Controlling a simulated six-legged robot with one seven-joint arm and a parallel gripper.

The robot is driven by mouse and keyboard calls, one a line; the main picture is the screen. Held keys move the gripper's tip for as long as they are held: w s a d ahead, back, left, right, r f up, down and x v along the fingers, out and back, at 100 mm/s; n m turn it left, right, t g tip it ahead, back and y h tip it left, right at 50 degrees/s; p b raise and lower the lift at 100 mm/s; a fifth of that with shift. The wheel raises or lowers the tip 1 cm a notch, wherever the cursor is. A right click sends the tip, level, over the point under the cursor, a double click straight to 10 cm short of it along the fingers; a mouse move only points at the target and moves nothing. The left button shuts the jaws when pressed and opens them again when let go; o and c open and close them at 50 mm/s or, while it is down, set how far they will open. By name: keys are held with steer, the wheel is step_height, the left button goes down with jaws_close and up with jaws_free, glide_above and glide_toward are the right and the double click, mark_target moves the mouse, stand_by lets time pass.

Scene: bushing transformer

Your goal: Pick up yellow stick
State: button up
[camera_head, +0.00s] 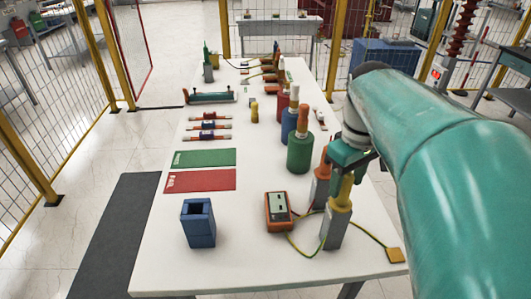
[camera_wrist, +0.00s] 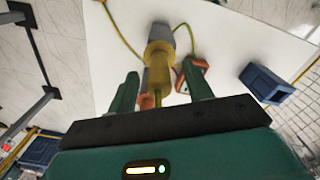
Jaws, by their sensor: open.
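The yellow stick (camera_head: 341,196) stands upright in a grey block-shaped holder (camera_head: 334,231) near the front right of the white table. My green gripper (camera_head: 350,160) is over its top, pointing down. In the wrist view, the yellow stick (camera_wrist: 158,72) lies between the two open green fingers of my gripper (camera_wrist: 161,80), with gaps on both sides. The stick's upper end is partly hidden by my gripper in the head view.
An orange stick in a grey holder (camera_head: 319,192) stands close behind. An orange meter (camera_head: 278,211) with a yellow-green cable lies to the left. A blue open box (camera_head: 198,223) and green and red mats (camera_head: 200,180) are further left. Coloured bushings (camera_head: 300,152) stand behind.

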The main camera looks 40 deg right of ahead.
mark_target(344, 189)
steer(key=shift+w+f, duration=0.1)
steer(key=shift+f, duration=1.45)
steer(key=c, duration=1.1)
steer(key=shift+r, duration=0.1)
